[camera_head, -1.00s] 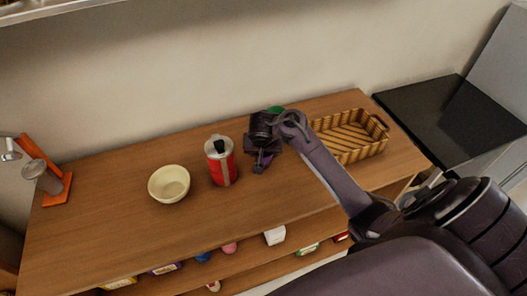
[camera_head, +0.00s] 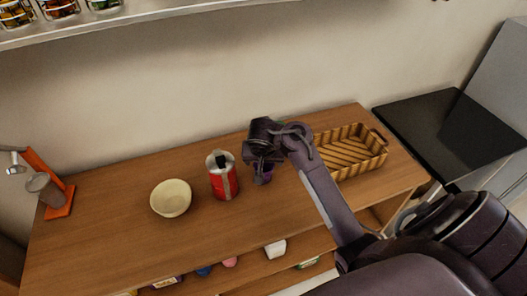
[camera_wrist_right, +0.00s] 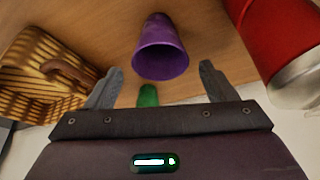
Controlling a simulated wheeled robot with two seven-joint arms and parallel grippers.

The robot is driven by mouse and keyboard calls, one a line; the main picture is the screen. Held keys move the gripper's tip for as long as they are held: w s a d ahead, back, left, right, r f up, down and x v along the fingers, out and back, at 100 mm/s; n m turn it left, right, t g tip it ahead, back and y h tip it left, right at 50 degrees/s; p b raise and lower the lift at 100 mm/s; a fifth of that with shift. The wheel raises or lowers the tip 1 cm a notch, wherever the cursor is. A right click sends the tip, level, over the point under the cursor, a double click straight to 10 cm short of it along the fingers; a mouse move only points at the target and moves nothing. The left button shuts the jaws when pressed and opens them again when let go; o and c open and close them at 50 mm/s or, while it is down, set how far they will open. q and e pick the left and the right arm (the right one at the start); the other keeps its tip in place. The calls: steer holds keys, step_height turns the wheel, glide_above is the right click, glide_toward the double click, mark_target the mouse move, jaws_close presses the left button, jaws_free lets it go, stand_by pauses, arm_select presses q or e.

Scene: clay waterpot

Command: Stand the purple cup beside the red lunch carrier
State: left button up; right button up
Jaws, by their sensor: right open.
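The purple cup (camera_wrist_right: 162,48) stands upright on the wooden counter; it appears inverted in the right wrist view. Only a bit of the cup (camera_head: 264,179) shows in the head view, below my gripper. My right gripper (camera_head: 261,163) is open; its two fingers (camera_wrist_right: 160,80) are spread either side of the cup's line in the wrist view, and the cup is not clasped. The red lunch carrier (camera_head: 223,182), with metal lid and dark handle, stands left of the cup with a small gap. The carrier (camera_wrist_right: 273,30) is at the right in the wrist view. My left gripper is not seen.
A wicker basket (camera_head: 372,165) stands to the right. A cream bowl (camera_head: 171,198) is left of the carrier. A green item (camera_wrist_right: 148,96) sits behind the cup, near the wall. Small items lie on a shelf below the counter. The counter's left front is clear.

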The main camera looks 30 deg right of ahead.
steer(key=v, duration=0.6)
steer(key=shift+r, duration=0.2)
steer(key=shift+s, duration=0.1)
